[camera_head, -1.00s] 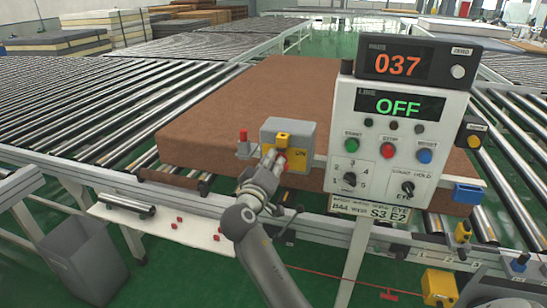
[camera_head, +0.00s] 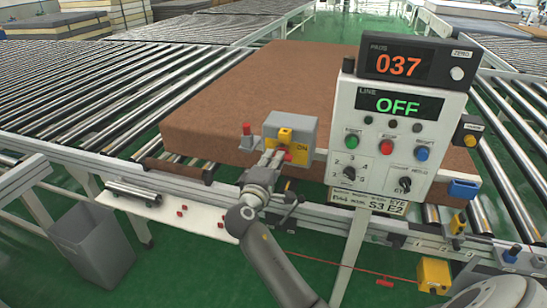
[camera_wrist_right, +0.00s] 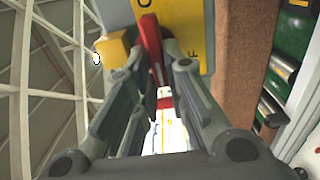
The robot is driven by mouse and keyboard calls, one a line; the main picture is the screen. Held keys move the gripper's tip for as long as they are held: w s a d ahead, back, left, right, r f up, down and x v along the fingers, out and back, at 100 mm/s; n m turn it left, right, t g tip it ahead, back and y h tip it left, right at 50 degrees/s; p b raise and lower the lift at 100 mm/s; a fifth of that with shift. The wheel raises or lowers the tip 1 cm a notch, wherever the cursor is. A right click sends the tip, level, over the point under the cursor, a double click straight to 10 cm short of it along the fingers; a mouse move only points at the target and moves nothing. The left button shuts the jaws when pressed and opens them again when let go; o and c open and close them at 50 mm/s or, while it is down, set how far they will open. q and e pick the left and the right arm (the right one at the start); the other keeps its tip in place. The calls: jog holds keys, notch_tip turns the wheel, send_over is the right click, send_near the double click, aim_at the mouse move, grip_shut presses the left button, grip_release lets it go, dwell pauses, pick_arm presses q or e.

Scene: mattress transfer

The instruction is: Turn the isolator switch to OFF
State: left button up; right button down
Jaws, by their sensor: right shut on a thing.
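The isolator switch is a grey box (camera_head: 303,127) with a yellow face plate, on the conveyor's front rail. The word ON shows on the plate in the head view; in the wrist view the yellow plate (camera_wrist_right: 186,22) shows part of its lettering. My right gripper (camera_head: 281,157) is at the front of the box. In the wrist view the right gripper (camera_wrist_right: 160,62) is shut on the red handle (camera_wrist_right: 151,42), which lies between its fingers. A yellow block (camera_wrist_right: 112,50) sits beside the handle. The handle's exact setting is hard to read. My left gripper is not in view.
A control panel (camera_head: 350,130) reading OFF stands close to the right of the box. A brown mattress (camera_head: 235,70) lies on the rollers behind. A grey bin (camera_head: 98,243) stands at the lower left. A small red lever (camera_head: 246,132) stands left of the box.

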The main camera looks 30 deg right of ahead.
jog(key=shift+f, duration=0.15)
dwell(0.3)
jog(key=c, duration=1.5)
grip_release()
jog(key=v, duration=1.2)
